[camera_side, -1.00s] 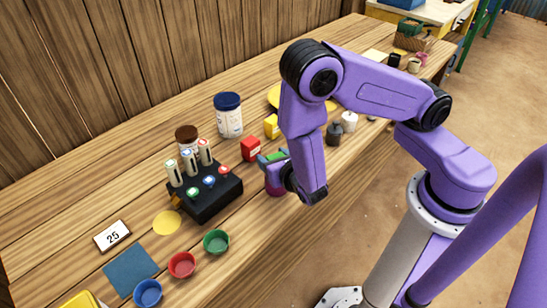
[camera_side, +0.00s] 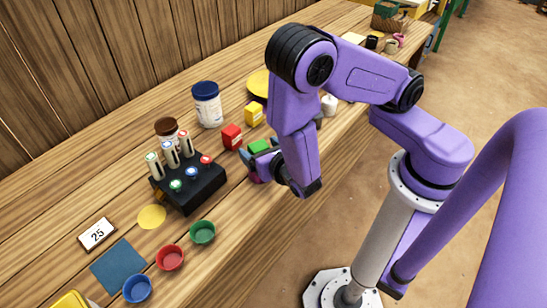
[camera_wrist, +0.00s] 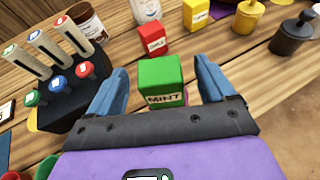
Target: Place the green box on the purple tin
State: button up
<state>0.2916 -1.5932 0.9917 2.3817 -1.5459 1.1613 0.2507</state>
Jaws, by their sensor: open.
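The green box (camera_wrist: 160,78), labelled MINT, stands upright between my gripper's two blue fingers in the wrist view, with a visible gap on each side. It also shows in the side view (camera_side: 259,146). A sliver of the purple tin (camera_wrist: 186,98) shows at the box's lower right edge. In the side view the tin (camera_side: 254,178) is mostly hidden behind my gripper, below the box.
A black rack (camera_side: 190,190) with cylinders and coloured knobs stands to the left. A red box (camera_side: 232,137), a yellow box (camera_side: 254,113) and a blue-lidded jar (camera_side: 207,105) stand behind. Coloured cups, including a green cup (camera_side: 202,232), sit in front of the rack.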

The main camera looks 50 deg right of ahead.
jog(key=v, duration=0.8)
jog(key=s+d+r+m+g+h, duration=0.1)
jog(key=s+d+r+m+g, duration=0.6)
jog(key=m, duration=0.5)
jog(key=s+d+r+m+g+y, duration=0.1)
jog(key=s+r+m+g+y, duration=0.4)
jog(key=m+y, duration=0.1)
jog(key=shift+s+r+m, duration=0.25)
jog(key=shift+r+m, duration=0.15)
jog(key=shift+m, duration=0.1)
